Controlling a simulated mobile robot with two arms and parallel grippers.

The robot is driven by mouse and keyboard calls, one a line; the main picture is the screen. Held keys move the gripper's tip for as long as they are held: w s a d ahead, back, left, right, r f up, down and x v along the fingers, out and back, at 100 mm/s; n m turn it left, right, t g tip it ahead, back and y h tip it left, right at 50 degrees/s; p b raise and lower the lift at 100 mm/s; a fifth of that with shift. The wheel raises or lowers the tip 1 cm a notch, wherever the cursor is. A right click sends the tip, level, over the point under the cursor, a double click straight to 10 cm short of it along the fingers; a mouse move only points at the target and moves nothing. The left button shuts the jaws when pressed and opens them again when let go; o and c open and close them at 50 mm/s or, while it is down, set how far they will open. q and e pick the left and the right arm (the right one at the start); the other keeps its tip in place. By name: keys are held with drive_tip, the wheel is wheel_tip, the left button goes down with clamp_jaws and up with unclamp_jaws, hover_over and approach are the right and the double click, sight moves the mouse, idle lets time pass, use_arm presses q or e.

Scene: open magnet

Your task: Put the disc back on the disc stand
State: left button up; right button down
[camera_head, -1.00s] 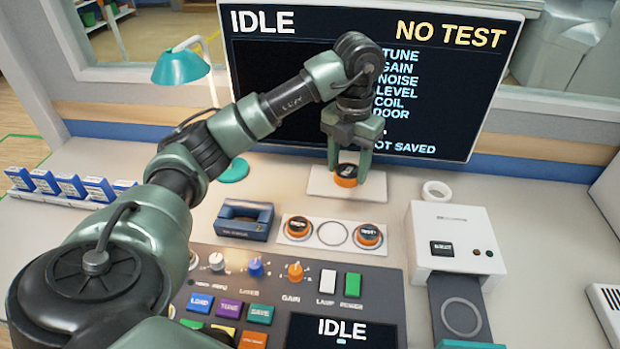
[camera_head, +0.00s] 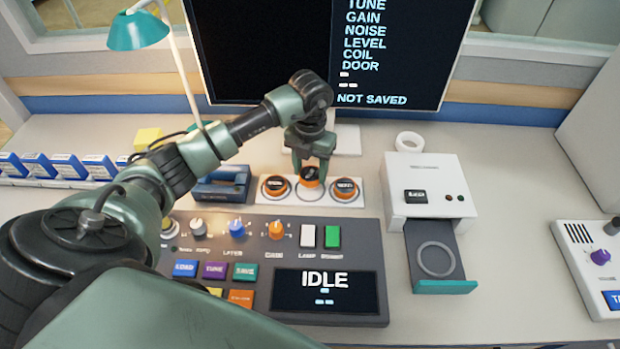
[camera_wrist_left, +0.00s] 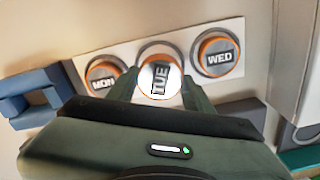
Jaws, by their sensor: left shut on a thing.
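My left gripper (camera_head: 310,168) is shut on an orange-rimmed disc (camera_head: 310,177) at the middle place of the white disc stand (camera_head: 328,199). In the left wrist view the held disc (camera_wrist_left: 160,80) reads TUE and lies between the two fingers. A disc marked MON (camera_wrist_left: 103,76) sits on its left and a disc marked WED (camera_wrist_left: 217,58) on its right, both on the stand. The head view shows these as the left disc (camera_head: 274,186) and the right disc (camera_head: 345,188). Whether the held disc touches the stand is not clear. My right gripper is not in view.
A dark control panel (camera_head: 364,230) lies in front of the stand. A blue block-like holder (camera_head: 221,187) stands close on the left. A white device (camera_head: 430,180) with an open drawer (camera_head: 437,262) is on the right. A white plate (camera_head: 347,140) lies behind.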

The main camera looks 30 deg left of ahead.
sight(310, 174)
use_arm(q)
wheel_tip(310, 174, down, 4)
drive_tip(key=shift+r, duration=0.15)
drive_tip(key=shift+f, duration=0.25)
drive_tip(key=o, duration=1.4)
drive_tip(key=shift+r, duration=0.35)
wheel_tip(310, 174, up, 12)
drive_tip(key=shift+f+b, duration=0.2)
drive_tip(key=shift+b, duration=0.55)
